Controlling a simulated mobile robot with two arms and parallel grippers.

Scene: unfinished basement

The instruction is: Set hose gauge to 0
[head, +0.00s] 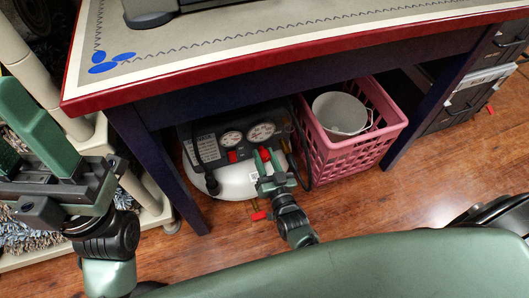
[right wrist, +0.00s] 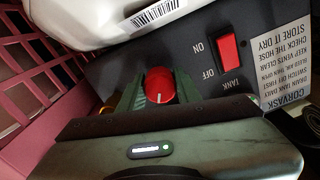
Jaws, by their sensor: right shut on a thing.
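A dark control panel (head: 205,145) on a white air compressor (head: 235,182) sits under the table. It carries two round gauges, a smaller one (head: 232,139) and a larger one (head: 262,131); their needles are too small to read. My right gripper (head: 267,158) reaches the panel below the larger gauge. In the right wrist view its green fingers are shut on a red round knob (right wrist: 159,85) with a pale mark on its face. My left gripper (head: 22,140) is at the far left, open and empty, away from the compressor.
A red rocker switch (right wrist: 229,52) marked ON and OFF is beside the knob. A pink basket (head: 345,155) holding a white bucket (head: 340,112) stands close right of the compressor. The red table edge (head: 290,55) overhangs the panel. Wood floor (head: 410,195) is clear at right.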

